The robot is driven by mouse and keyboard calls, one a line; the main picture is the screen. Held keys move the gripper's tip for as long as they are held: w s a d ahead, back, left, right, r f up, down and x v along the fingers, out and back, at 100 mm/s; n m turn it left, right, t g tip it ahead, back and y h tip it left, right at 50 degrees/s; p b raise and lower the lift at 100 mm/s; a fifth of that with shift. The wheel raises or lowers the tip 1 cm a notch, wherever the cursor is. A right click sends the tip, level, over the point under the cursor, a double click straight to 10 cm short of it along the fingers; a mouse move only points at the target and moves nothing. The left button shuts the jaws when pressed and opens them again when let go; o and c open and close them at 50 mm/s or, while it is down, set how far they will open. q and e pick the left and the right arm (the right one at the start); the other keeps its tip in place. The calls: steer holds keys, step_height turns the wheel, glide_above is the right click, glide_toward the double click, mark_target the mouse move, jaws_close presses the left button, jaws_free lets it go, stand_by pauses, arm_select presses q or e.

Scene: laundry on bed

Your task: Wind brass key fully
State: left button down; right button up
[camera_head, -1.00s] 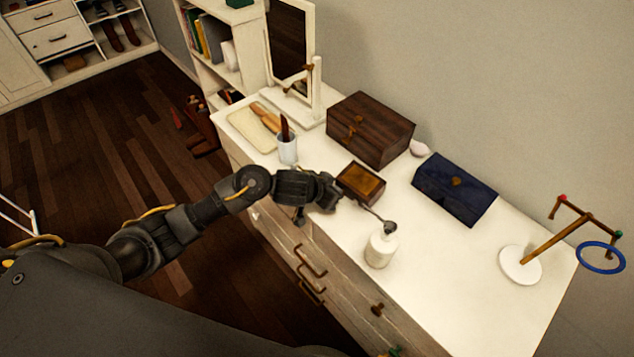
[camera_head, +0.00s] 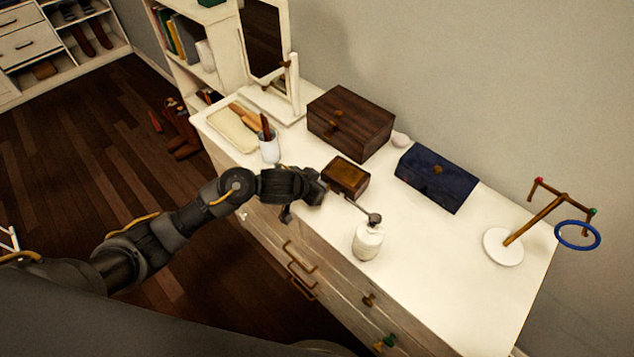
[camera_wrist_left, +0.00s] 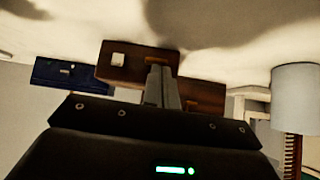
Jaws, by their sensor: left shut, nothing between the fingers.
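The small brown box (camera_head: 345,178) with an amber top stands on the white dresser top. My left gripper (camera_head: 322,187) is at its left front side, with fingers shut and empty. In the left wrist view, which is upside down, the shut fingers (camera_wrist_left: 160,88) point at the brown box face (camera_wrist_left: 122,68). A small brass-coloured piece (camera_wrist_left: 158,61), perhaps the key, shows at the fingertips. I cannot tell whether they touch it. In the head view, the gripper hides that side of the box. My right gripper is in neither view.
A white bottle (camera_head: 368,243) with a dark top stands close to the right. Behind are a dark wooden box (camera_head: 350,122) and a blue box (camera_head: 437,178). A cup (camera_head: 269,150) stands left, a jewellery stand (camera_head: 503,248) right. The dresser's front right is clear.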

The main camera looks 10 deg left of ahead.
arm_select(q)
steer(key=shift+s+r+p, duration=0.1)
steer(key=shift+r+p, duration=0.3)
steer(key=shift+r, duration=0.1)
steer(key=shift+r+p, duration=0.3)
steer(key=shift+p, duration=0.05)
steer(key=w+r+p+v, duration=0.1)
steer(key=p+v, duration=0.6)
steer(key=v, duration=0.5)
steer(key=shift+w+d+r, duration=0.15)
steer(key=shift+w+r, duration=0.05)
steer(key=shift+r, duration=0.35)
